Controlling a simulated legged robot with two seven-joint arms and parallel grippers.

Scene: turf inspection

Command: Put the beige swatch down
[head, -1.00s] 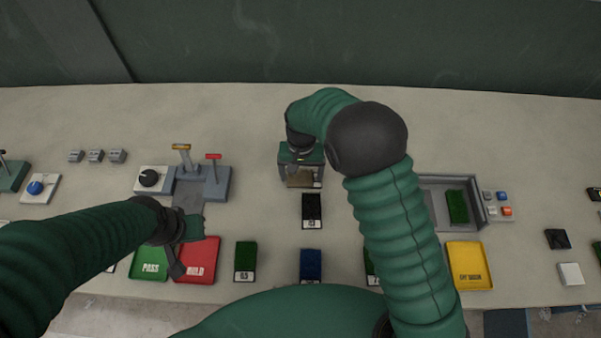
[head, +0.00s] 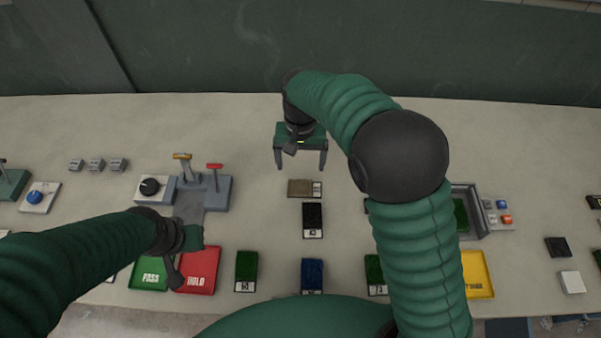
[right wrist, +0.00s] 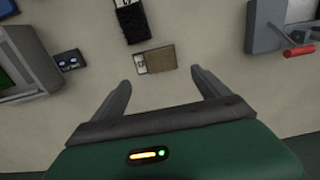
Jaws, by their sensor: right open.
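The beige swatch (head: 300,188), with a white label at its right end, lies flat on the table just behind a black swatch (head: 312,216). It also shows in the right wrist view (right wrist: 160,58), beyond the fingertips. My right gripper (head: 301,166) is open and empty. Its fingers are spread wide on the far side of the beige swatch, with a gap between fingertips and swatch. In the right wrist view the right gripper (right wrist: 161,80) has nothing between its fingers. My left gripper (head: 182,262) hangs near the red HOLD tray; its jaws are unclear.
A green PASS tray (head: 149,273), a red HOLD tray (head: 197,271) and a yellow tray (head: 478,274) line the front edge, with green (head: 246,270) and blue (head: 312,275) swatches between. A lever device (head: 216,190) stands left. A grey bin (head: 482,210) is right, partly hidden by my arm.

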